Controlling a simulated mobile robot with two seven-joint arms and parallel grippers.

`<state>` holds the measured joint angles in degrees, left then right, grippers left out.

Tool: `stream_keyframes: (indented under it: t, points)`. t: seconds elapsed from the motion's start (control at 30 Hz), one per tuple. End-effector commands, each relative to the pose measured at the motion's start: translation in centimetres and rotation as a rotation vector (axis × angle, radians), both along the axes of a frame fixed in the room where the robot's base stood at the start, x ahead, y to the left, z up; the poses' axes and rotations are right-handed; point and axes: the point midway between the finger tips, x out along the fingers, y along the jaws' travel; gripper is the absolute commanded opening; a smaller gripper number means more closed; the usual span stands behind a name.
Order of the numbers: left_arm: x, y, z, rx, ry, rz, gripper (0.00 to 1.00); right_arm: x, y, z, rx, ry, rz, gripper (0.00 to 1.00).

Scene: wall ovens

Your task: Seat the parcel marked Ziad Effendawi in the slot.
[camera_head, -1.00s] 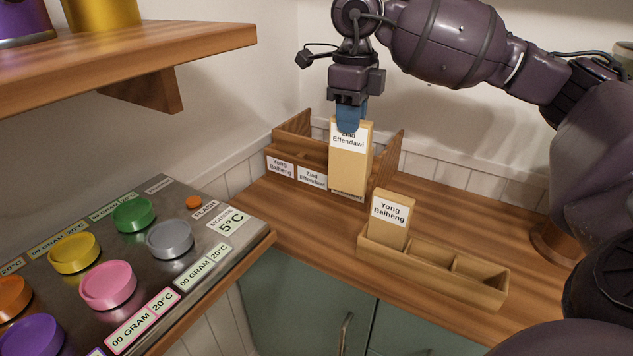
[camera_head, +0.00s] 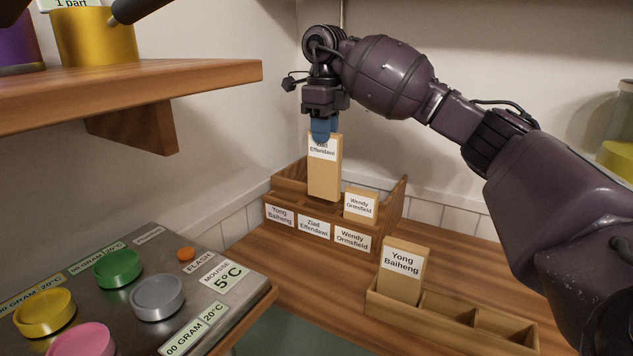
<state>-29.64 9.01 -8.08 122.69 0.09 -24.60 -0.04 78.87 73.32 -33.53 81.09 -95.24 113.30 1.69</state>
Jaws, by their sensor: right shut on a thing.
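My right gripper (camera_head: 324,130) is shut on the top of the tan parcel marked Ziad Effendawi (camera_head: 324,176) and holds it upright. The parcel is over the middle of the wooden slotted rack (camera_head: 289,182), above and behind the front label reading Ziad Effendawi (camera_head: 314,228). Its lower end is near the rack's front wall; I cannot tell whether it has entered the slot. A parcel marked Wendy Ormsfield (camera_head: 360,205) sits low in the right slot, over its matching label. The left slot, labelled Yong Baiheng (camera_head: 280,215), shows no parcel.
A lower wooden tray (camera_head: 448,318) in front holds an upright parcel marked Yong Baiheng (camera_head: 403,270) in its left compartment; its other compartments look empty. A wooden shelf (camera_head: 190,78) overhangs the left. A button panel (camera_head: 215,262) stands at lower left.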

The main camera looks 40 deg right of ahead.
Motion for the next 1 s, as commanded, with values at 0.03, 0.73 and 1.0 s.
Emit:
stream_keyframes:
  t: [0.03, 0.73, 1.0]
  points:
    - [-0.2, 0.0, -0.4, 0.001, 0.009, 0.001, 0.43, 0.7, -0.1, -0.2, 0.002, 0.001, 0.0, 0.0]
    - [-0.9, 0.2, -2.0, 0.002, 0.037, 0.002, 0.43, 2.7, -0.9, -6.6, -0.001, 0.005, 0.001, 0.0]
    - [-0.7, 0.2, -2.2, 0.004, 0.039, -0.002, 0.43, 2.7, -0.8, -8.5, 0.0, 0.0, 0.001, 0.0]
